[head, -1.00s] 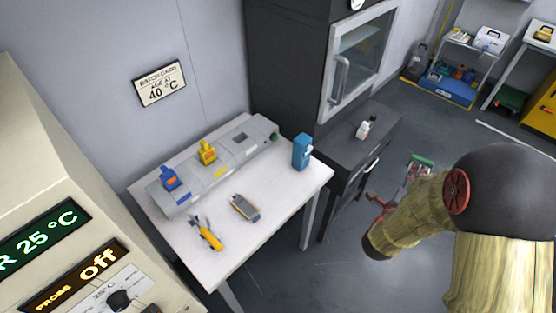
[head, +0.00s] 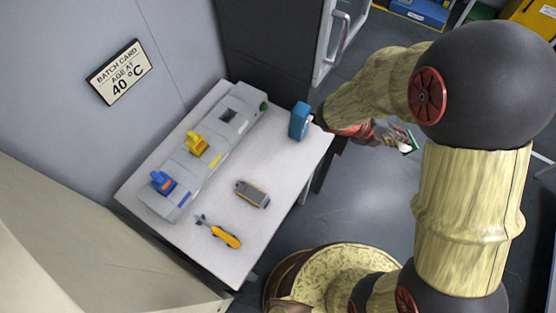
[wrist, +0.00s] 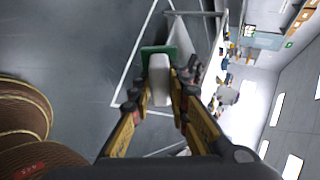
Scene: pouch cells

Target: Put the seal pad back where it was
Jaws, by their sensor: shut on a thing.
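My gripper (head: 396,137) is beyond the table's right edge in the head view, over the floor. In the wrist view my gripper (wrist: 157,104) is shut on a white block with a green plate, which looks like the seal pad (wrist: 160,82). It also shows small in the head view as a green and white piece (head: 410,144). On the white table (head: 225,215) a long grey sealing unit (head: 211,156) carries a blue clamp (head: 163,184) and a yellow clamp (head: 196,145). A dark square recess (head: 228,116) shows near its far end.
A grey box-shaped tool (head: 252,194) and yellow-handled pliers (head: 219,232) lie on the table front. A dark cabinet (head: 270,45) stands behind. A batch card (head: 119,72) hangs on the wall.

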